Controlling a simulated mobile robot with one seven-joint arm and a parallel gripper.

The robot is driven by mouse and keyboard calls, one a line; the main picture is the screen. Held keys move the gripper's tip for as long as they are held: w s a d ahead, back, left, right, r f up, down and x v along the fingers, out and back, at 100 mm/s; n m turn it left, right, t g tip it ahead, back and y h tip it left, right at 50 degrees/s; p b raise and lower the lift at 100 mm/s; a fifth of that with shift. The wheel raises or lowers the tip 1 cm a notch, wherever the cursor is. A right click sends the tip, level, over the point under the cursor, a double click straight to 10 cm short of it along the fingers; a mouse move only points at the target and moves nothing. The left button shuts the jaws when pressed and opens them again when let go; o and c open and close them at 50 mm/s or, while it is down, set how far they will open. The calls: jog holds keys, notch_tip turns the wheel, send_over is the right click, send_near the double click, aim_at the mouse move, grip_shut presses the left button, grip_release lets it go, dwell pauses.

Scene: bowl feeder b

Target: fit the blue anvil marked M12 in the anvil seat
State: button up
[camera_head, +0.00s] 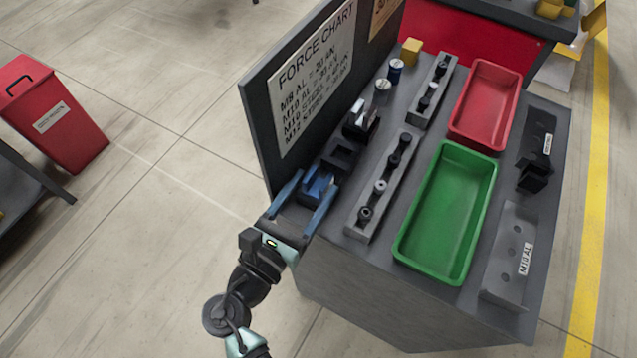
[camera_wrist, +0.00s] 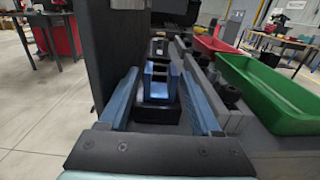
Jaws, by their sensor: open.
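A blue anvil (camera_head: 319,187) with upright side walls stands at the near left end of the bench. It also shows in the wrist view (camera_wrist: 157,93), standing on a black block (camera_wrist: 156,112). No M12 mark is readable. My gripper (camera_head: 315,181) is open, with one finger on each side of the blue anvil. In the wrist view, gaps show between the anvil and the fingers of my gripper (camera_wrist: 160,76). Two dark blocks (camera_head: 341,154) stand in line behind the anvil. I cannot tell which part is the anvil seat.
A dark upright panel (camera_head: 262,120) with a force chart borders the bench's left side. A grey rail (camera_head: 372,207) with several dark fittings runs close on the right. Beyond it lie empty green (camera_head: 445,222) and red (camera_head: 487,103) trays. A labelled grey block (camera_head: 512,250) stands at right.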

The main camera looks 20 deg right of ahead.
jog(key=x, duration=0.5)
jog(key=shift+w+d+r, duration=0.15)
jog(key=shift+d, duration=0.1)
jog(key=shift+c, duration=0.3)
grip_shut()
